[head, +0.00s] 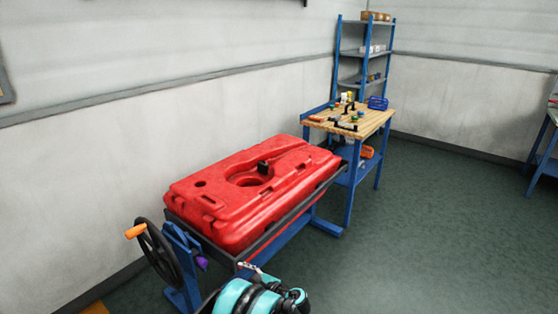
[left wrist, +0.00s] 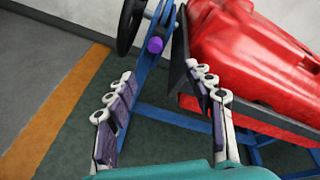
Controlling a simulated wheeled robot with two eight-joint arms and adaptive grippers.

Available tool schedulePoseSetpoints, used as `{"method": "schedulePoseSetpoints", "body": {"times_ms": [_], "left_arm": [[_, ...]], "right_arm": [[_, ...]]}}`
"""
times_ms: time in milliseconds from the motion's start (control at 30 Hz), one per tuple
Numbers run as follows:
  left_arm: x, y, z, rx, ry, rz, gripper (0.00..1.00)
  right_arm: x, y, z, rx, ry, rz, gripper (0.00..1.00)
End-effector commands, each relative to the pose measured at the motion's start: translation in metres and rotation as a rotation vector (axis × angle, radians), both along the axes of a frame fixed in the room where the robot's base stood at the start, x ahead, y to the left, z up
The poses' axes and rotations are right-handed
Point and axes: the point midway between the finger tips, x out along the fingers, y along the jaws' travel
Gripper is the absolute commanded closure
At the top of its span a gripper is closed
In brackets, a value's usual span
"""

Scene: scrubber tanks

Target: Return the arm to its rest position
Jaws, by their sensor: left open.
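My left arm, teal and black, shows at the bottom middle of the head view, with its left gripper (head: 252,268) partly hidden close to the near end of the tank stand. In the left wrist view the left gripper (left wrist: 160,70) is open, its two pad-lined fingers apart with nothing between them. The blue stand leg and a purple knob (left wrist: 155,44) show beyond the fingertips. My right gripper is in neither view.
A red tank (head: 255,190) lies on a dark-edged blue stand, close by the gripper. A black handwheel (head: 160,255) with an orange handle is at its left. A wooden-topped workbench (head: 370,122) and blue shelf (head: 363,50) stand behind. The green floor (head: 450,220) at right is clear.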

Motion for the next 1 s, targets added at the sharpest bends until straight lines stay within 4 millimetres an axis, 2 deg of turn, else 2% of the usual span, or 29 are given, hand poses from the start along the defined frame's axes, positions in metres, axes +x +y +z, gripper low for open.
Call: {"method": "schedulePoseSetpoints", "body": {"times_ms": [100, 267, 367, 500, 700, 833, 1000], "left_arm": [[-0.006, 0.018, 0.036, -0.155, -0.031, 0.038, 0.47], [-0.028, 0.040, 0.079, -0.403, -0.089, 0.111, 0.47], [-0.050, 0.052, 0.102, -0.554, -0.132, 0.166, 0.47], [-0.089, 0.064, 0.130, -0.769, -0.198, 0.256, 0.47], [-0.155, 0.072, 0.157, -1.071, -0.303, 0.411, 0.47], [-0.201, 0.072, 0.166, -1.264, -0.379, 0.525, 0.47], [-0.258, 0.064, 0.169, -1.509, -0.482, 0.688, 0.47]], "right_arm": [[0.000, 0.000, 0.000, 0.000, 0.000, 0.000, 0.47], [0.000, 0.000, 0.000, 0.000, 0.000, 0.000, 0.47], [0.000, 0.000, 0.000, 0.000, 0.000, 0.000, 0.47], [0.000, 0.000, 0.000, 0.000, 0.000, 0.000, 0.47], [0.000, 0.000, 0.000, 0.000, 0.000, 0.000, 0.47], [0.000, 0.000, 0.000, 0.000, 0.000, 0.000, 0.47], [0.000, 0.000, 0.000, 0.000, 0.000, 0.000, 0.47]]}}
